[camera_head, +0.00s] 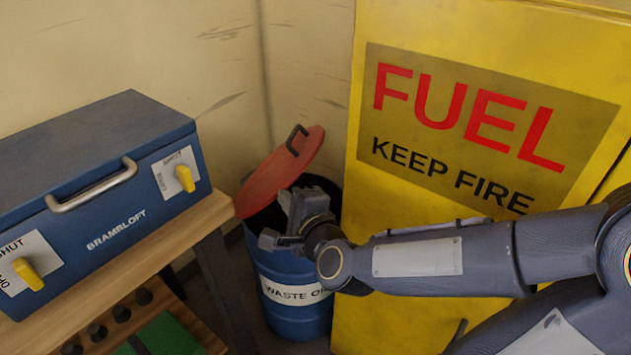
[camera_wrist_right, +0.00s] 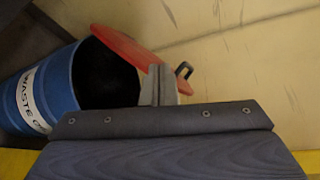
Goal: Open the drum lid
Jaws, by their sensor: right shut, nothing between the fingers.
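The blue drum (camera_head: 290,290) with a "WASTE OIL" label, partly hidden, stands in the corner between the bench and the yellow cabinet. Its red lid (camera_head: 268,180) is tilted up steeply, leaning to the left, with a black handle (camera_head: 297,139) on its upper face. The dark inside of the drum shows. My right gripper (camera_head: 277,222) is shut and empty at the drum's mouth, in front of the raised lid. In the right wrist view the drum (camera_wrist_right: 45,92), the lid (camera_wrist_right: 130,48) and the handle (camera_wrist_right: 184,69) also show. My left gripper is not in view.
A blue Brambloft box (camera_head: 100,190) with yellow latches sits on a wooden bench (camera_head: 150,255) left of the drum. The yellow fuel cabinet (camera_head: 390,220) stands close on the right. Cream walls (camera_head: 300,60) rise behind the drum.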

